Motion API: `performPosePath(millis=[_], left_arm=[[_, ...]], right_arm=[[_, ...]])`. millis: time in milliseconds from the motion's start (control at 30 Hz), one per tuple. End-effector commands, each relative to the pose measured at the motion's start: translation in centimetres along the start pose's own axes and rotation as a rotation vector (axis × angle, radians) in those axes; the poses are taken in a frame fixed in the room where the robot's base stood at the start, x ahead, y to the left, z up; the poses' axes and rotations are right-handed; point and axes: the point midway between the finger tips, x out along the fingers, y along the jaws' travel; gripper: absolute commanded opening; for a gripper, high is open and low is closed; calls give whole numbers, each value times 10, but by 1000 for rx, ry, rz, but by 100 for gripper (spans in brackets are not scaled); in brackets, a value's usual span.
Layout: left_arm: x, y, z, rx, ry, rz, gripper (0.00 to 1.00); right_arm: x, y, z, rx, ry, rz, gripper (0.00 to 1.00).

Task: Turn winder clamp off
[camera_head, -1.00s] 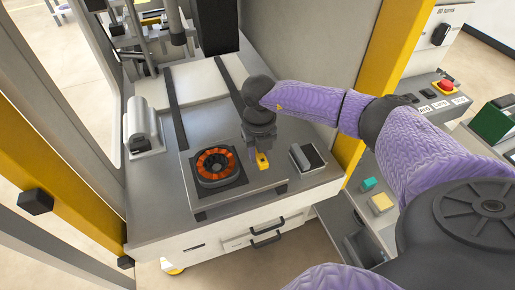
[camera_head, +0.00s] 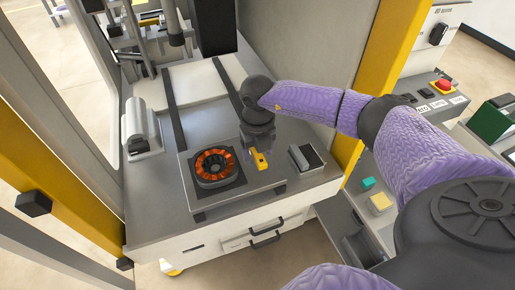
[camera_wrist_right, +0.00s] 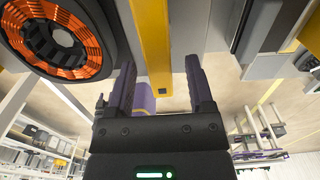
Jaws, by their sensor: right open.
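The yellow clamp lever (camera_head: 261,161) stands on the grey fixture plate (camera_head: 208,205), just right of a round stator with copper-orange windings (camera_head: 214,167). In the right wrist view the yellow lever (camera_wrist_right: 152,50) runs down between my two fingers, and the stator (camera_wrist_right: 62,38) fills the upper left. My right gripper (camera_head: 256,155) is over the lever, fingers on either side of it; in the wrist view the gripper (camera_wrist_right: 160,85) is open, with gaps beside the lever. I cannot tell whether a finger touches it. My left gripper is not in view.
A small dark-topped block (camera_head: 306,158) stands close right of the plate. A grey cylindrical part (camera_head: 141,125) is at the bench's left. A red emergency button (camera_head: 444,85) is on the panel at right. The bench's front left is clear.

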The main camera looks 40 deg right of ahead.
Motion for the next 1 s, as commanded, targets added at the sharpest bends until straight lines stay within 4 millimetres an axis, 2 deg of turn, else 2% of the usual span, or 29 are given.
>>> performPosePath(millis=[133, 300, 467, 600, 933, 1000], left_arm=[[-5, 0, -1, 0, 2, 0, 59], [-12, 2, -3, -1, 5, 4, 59], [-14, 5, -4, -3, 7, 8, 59], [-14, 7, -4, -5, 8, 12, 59], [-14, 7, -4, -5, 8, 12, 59], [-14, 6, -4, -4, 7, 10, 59]], right_arm=[[-22, 0, 1, 1, -4, 1, 68], [-67, 0, 1, 0, -5, 1, 68], [-94, 0, 1, 0, -4, 1, 68], [-100, 0, 0, 0, 0, 0, 68], [-99, 0, 0, 0, 0, 0, 68], [-97, 6, -1, -12, 0, 23, 68]])
